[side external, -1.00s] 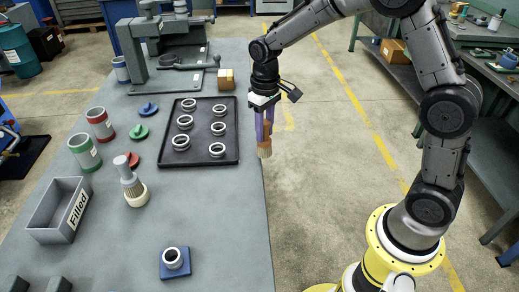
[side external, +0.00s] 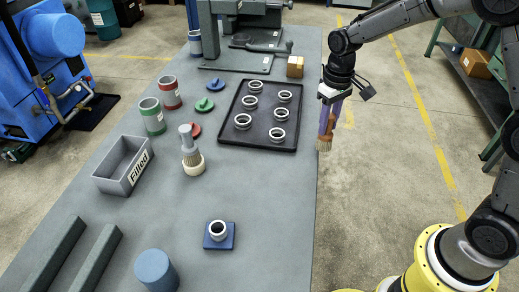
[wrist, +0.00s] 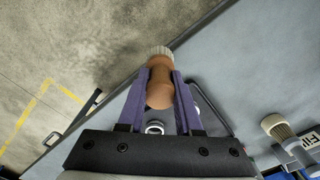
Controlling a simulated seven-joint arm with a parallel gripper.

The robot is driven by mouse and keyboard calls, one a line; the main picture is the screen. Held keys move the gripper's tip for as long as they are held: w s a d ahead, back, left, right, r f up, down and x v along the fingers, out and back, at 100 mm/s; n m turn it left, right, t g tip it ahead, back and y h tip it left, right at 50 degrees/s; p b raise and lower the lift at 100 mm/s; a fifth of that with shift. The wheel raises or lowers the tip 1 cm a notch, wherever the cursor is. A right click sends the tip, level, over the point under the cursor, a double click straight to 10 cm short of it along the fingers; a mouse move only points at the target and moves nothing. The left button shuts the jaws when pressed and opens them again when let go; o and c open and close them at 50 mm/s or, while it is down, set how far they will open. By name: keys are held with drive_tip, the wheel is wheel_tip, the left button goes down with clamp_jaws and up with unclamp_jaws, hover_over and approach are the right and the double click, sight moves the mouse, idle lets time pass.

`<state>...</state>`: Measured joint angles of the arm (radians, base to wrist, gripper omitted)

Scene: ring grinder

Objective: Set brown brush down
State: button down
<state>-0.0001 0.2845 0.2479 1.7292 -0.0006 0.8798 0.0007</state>
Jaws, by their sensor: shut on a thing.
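The brown brush (side external: 325,140) hangs bristles down from my gripper (side external: 329,112) at the table's right edge, to the right of the black tray. In the wrist view, the purple fingers of my gripper (wrist: 161,82) are shut on its brown handle (wrist: 160,88), and its pale bristles point away past the fingertips. I cannot tell whether the bristles are over the table or just outside its edge. A second brush with a grey handle (side external: 188,142) stands upright on the table; it also shows in the wrist view (wrist: 276,127).
The black tray (side external: 226,135) holds several metal rings. A grey bin marked "Filled" (side external: 112,178), green and red cans (side external: 153,118), coloured lids and a blue block with a ring (side external: 219,242) stand on the table (side external: 265,190). Bare table lies in front of the tray.

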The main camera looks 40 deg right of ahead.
drive_tip(key=shift+s, duration=0.3)
drive_tip(key=a+r, duration=0.2)
drive_tip(key=shift+w+r+n, duration=0.15)
drive_tip(key=shift+r+n, duration=0.2)
drive_tip(key=shift+n, duration=0.05)
drive_tip(key=s+a+r+n, duration=0.1)
drive_tip(key=a+r+n, duration=0.25)
drive_tip(key=a, duration=0.65)
drive_tip(key=s+a+r+n, duration=0.1)
drive_tip(key=a+r+n, duration=0.3)
drive_tip(key=a, duration=0.7)
drive_tip(key=shift+m, duration=0.75)
drive_tip(key=shift+w+a+f, duration=1.05)
drive_tip(key=shift+w+f, duration=0.85)
drive_tip(key=shift+f, duration=0.1)
drive_tip(key=shift+w+a+f, duration=1.1)
drive_tip(key=shift+w+f, duration=0.85)
drive_tip(key=shift+w+a+f, duration=1.05)
drive_tip(key=shift+w+f, duration=0.85)
drive_tip(key=shift+f, duration=0.1)
drive_tip(key=shift+f, duration=0.15)
